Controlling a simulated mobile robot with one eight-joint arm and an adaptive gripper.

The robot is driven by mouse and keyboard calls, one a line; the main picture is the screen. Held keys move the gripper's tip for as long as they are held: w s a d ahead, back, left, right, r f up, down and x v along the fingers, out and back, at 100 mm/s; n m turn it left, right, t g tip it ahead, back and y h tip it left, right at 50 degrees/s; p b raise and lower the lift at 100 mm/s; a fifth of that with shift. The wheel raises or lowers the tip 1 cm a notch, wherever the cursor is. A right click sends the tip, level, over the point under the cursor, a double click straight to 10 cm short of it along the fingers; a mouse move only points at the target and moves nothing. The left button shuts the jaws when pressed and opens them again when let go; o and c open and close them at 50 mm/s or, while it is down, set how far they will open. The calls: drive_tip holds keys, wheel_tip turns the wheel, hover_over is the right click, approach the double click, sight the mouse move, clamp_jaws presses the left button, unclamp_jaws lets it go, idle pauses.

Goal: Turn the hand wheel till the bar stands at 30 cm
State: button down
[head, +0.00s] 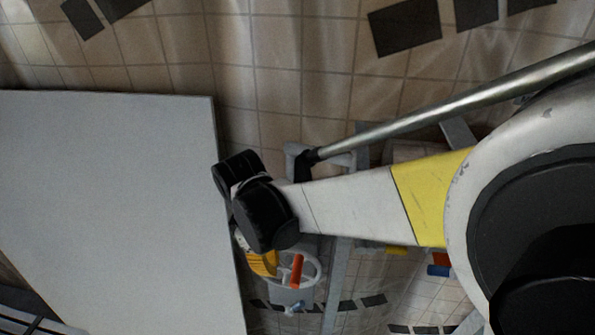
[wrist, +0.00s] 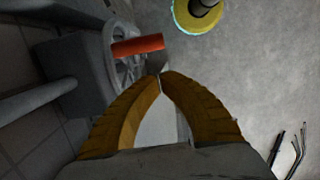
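The hand wheel (head: 312,268) is a pale grey ring with an orange-red handle (head: 296,270), low in the middle of the head view. In the wrist view the wheel (wrist: 124,72) is at the upper left, and its red handle (wrist: 138,45) sticks out to the right. My gripper (wrist: 162,76) has orange-yellow fingers whose tips come together, with nothing clearly held. The tips appear just below the handle, and I cannot tell whether they touch the wheel. In the head view the gripper (head: 263,262) shows left of the wheel. I cannot identify the bar or its height.
A large pale board (head: 110,200) fills the left of the head view, close to my wrist. A metal rod (head: 450,105) crosses the upper right.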

sight(295, 277)
drive_tip(key=d+f, duration=0.1)
drive_tip(key=d, duration=0.1)
drive_tip(key=shift+s+d+f, duration=0.1)
drive_tip(key=shift+d+f, duration=0.25)
drive_tip(key=shift+f, duration=0.05)
drive_tip(key=shift+s+d+f+y+b, duration=0.1)
drive_tip(key=shift+d+y+b, duration=0.25)
drive_tip(key=shift+d+y, duration=0.5)
drive_tip(key=shift+d+y, duration=0.1)
drive_tip(key=shift+y, duration=0.15)
drive_tip(key=shift+d+f+y+b, duration=0.25)
drive_tip(key=shift+d+y+b, duration=0.25)
drive_tip(key=shift+b, duration=0.15)
drive_tip(key=shift+s+d+f+b, duration=0.1)
drive_tip(key=shift+d+f+b, duration=0.3)
drive_tip(key=shift+d+b, duration=0.25)
drive_tip(key=shift+s+d+f+b, duration=0.1)
drive_tip(key=shift+d+f+b, duration=0.25)
drive_tip(key=shift+d+b, duration=0.3)
drive_tip(key=shift+d+f, duration=0.15)
drive_tip(key=shift+d, duration=0.05)
idle(1.6)
idle(1.1)
